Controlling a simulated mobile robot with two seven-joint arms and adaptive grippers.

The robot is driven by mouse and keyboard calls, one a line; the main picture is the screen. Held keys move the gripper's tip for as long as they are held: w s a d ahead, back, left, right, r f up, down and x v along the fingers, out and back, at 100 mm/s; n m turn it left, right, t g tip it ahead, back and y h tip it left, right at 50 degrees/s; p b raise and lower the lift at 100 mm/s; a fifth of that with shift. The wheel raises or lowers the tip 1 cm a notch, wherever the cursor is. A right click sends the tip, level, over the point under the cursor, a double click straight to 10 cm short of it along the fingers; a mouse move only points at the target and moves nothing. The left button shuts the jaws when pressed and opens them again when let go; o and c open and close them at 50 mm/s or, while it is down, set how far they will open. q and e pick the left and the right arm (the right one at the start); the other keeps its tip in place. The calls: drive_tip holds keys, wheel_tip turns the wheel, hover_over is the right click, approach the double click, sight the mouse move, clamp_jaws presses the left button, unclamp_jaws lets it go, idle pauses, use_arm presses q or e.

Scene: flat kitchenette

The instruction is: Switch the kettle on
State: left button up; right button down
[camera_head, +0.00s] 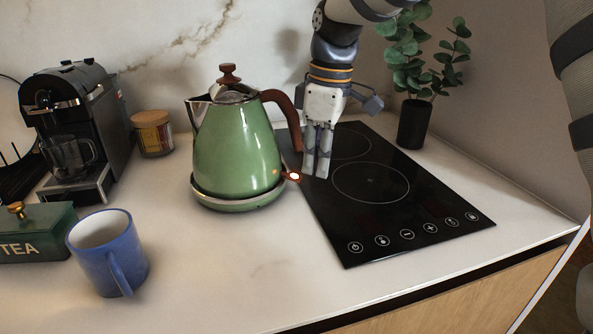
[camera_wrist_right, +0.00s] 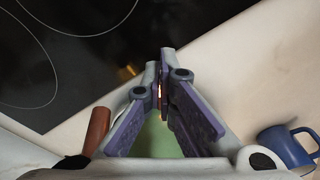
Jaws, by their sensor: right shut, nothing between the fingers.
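The green kettle (camera_head: 235,150) stands upright on its round base (camera_head: 238,201) on the counter, with its brown handle to the right. A small switch (camera_head: 293,176) with a bright glowing spot sticks out at the base's right side. My right gripper (camera_head: 316,172) is shut and empty, pointing down just right of the switch, over the hob's left edge. I cannot tell whether it touches the switch. In the right wrist view the fingertips (camera_wrist_right: 165,58) are together, a glow shows between the fingers, and the green kettle body (camera_wrist_right: 160,140) is partly hidden behind them. My left gripper is not in view.
The black hob (camera_head: 400,200) lies right of the kettle. A blue mug (camera_head: 107,255), a green tea box (camera_head: 35,235), a jar (camera_head: 152,135) and a coffee machine (camera_head: 85,120) stand to the left. A potted plant (camera_head: 414,122) is behind the hob.

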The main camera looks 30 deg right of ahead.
wheel_tip(320, 180, up, 12)
drive_tip(key=s, duration=0.1)
drive_tip(key=shift+d, duration=0.4)
